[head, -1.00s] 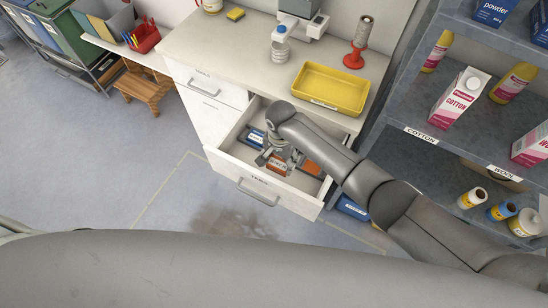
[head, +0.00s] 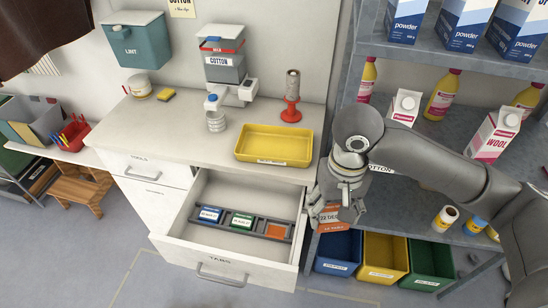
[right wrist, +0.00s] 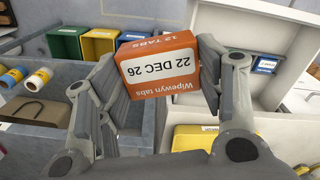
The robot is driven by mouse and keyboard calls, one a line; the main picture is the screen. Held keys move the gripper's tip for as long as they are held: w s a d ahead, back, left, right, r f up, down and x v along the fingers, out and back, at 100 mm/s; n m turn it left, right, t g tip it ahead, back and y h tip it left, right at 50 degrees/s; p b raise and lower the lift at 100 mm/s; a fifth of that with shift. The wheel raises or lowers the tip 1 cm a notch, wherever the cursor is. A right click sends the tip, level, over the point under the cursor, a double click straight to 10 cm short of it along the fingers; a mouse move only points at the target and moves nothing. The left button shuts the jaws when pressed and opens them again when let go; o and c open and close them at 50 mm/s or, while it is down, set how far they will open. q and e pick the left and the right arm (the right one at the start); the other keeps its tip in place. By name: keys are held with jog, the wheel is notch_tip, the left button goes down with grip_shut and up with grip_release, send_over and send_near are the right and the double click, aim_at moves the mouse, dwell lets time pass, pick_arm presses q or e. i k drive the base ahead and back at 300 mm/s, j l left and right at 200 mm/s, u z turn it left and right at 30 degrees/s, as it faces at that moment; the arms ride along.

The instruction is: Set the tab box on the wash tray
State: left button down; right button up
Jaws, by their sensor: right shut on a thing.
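An orange tab box (head: 328,215) is held in my right gripper (head: 338,208), in front of the counter's right end and beside the shelf. In the right wrist view the orange tab box (right wrist: 159,66) sits between both fingers, its white label reading "22 DEC 26" upside down. The yellow tray (head: 274,146), which I take as the wash tray, stands on the counter up and left of the gripper, and looks empty. My left gripper is out of view.
The open drawer (head: 190,241) below the counter holds a grey divider with a blue box (head: 208,214), a green box (head: 241,220) and something orange (head: 277,231). A dispenser (head: 224,67) and a red spool stand (head: 291,112) stand behind the tray. The shelf (head: 440,135) is close on the right.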

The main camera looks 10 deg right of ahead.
aim_at(295, 151)
jog(key=i+j+z, duration=0.25)
jog(key=j, duration=0.35)
jog(key=i+j+z, duration=0.1)
jog(key=i+j, duration=0.15)
jog(key=i+j+z, duration=0.1)
jog(key=j, duration=0.3)
jog(key=i+j+z, duration=0.15)
jog(key=j, duration=0.2)
